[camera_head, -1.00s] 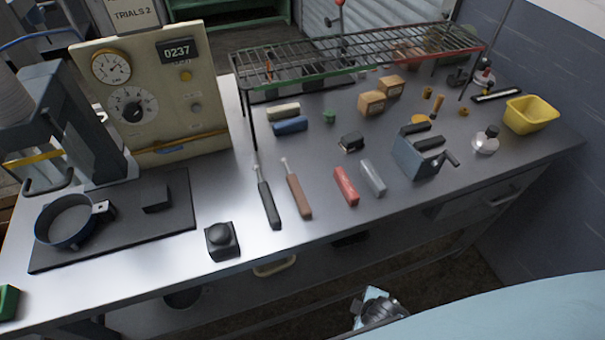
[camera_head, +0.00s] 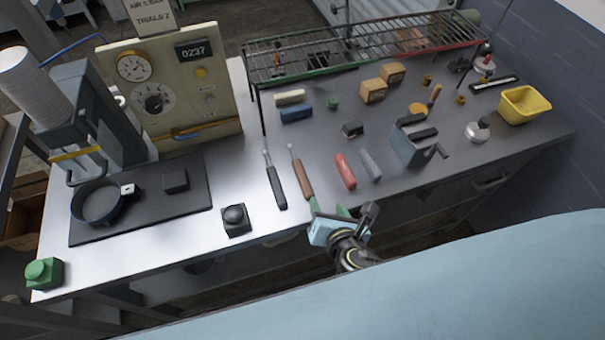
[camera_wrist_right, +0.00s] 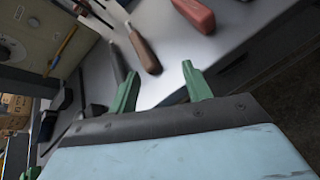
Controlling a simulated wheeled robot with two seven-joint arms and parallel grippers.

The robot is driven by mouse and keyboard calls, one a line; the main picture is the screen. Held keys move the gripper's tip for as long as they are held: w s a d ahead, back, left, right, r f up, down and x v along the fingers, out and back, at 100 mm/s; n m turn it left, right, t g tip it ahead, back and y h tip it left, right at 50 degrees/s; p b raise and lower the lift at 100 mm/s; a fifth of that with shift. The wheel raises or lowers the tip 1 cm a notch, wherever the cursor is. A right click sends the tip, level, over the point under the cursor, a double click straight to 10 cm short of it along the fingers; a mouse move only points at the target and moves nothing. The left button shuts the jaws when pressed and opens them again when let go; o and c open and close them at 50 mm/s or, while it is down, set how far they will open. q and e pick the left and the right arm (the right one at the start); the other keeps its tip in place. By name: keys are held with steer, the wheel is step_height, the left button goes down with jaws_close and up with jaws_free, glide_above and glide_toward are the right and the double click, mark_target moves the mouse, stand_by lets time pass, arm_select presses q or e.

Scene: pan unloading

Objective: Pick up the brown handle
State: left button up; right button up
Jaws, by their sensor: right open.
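The brown handle (camera_head: 302,180) lies on the metal bench, its thin metal tip pointing to the back. It lies between a black handle (camera_head: 276,187) on its left and a red handle (camera_head: 345,171) on its right. My right gripper (camera_head: 328,208) is at the bench's front edge, just in front of the brown handle's near end. In the right wrist view the green fingers (camera_wrist_right: 160,83) are spread with nothing between them, and the brown handle (camera_wrist_right: 144,50) lies beyond them, apart. My left gripper is not in view.
A grey handle (camera_head: 370,165) lies right of the red one. A black button box (camera_head: 235,220) is to the left. A grey clamp-like block (camera_head: 410,147) stands to the right. A wire rack (camera_head: 360,52) spans the back. Bare bench lies left of the black handle.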

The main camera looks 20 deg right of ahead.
mark_target(302, 175)
steer(key=w+f+n, duration=0.1)
steer(key=w+n, duration=0.1)
steer(key=w, duration=0.2)
steer(key=w+a+f+n+t+y, duration=0.1)
steer(key=w+n, duration=0.1)
steer(key=w, duration=0.2)
steer(key=w+a+f+n, duration=0.1)
steer(key=w+f+n, duration=0.1)
steer(key=w, duration=0.2)
steer(key=shift+w+a+y, duration=0.1)
steer(key=shift+w+y, duration=0.1)
steer(key=shift+y, duration=0.1)
steer(key=shift+t, duration=0.3)
jaws_close()
